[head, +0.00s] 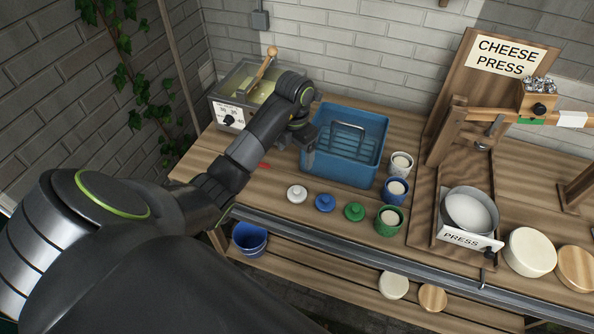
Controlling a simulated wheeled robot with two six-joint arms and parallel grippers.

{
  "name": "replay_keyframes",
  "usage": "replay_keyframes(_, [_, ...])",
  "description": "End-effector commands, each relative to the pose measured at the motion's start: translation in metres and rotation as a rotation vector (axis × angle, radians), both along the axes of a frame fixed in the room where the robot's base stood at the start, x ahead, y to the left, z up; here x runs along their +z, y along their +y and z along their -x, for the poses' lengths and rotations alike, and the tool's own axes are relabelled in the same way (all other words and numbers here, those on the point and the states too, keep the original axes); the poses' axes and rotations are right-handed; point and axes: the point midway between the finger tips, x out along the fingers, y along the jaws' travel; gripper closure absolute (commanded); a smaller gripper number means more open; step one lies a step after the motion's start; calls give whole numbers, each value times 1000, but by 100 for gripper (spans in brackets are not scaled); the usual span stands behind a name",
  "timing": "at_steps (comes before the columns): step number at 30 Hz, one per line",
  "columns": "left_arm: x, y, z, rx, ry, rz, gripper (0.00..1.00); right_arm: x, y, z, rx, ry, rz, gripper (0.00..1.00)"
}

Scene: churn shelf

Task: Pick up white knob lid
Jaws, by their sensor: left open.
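The white knob lid (297,194) lies flat on the wooden table, at the left end of a row with a blue lid (325,203) and a green lid (354,212). My left gripper (307,165) is open above the table, behind the white lid and by the left side of the blue tub. It is apart from the lid, and its fingers show small and dark. My left arm crosses the view from the lower left. My right gripper does not show.
A blue tub (372,169) with a wire rack stands behind the lids. White, blue and green cups (389,220) stand to the right. The cheese press (452,190) is further right. A vat with a dial (229,117) is at the back left. A blue bucket (250,239) sits below.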

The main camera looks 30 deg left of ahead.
Motion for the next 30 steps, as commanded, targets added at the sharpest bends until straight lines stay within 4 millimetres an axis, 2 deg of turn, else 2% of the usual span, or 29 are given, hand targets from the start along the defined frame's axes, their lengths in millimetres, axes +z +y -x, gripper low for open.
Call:
replay_keyframes(1, [-9,0,0,0,0,1,20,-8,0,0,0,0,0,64])
replay_keyframes(9, [-40,-1,0,-1,-2,2,20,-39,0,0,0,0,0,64])
replay_keyframes(30, [-116,-1,0,-1,-2,3,20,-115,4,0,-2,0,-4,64])
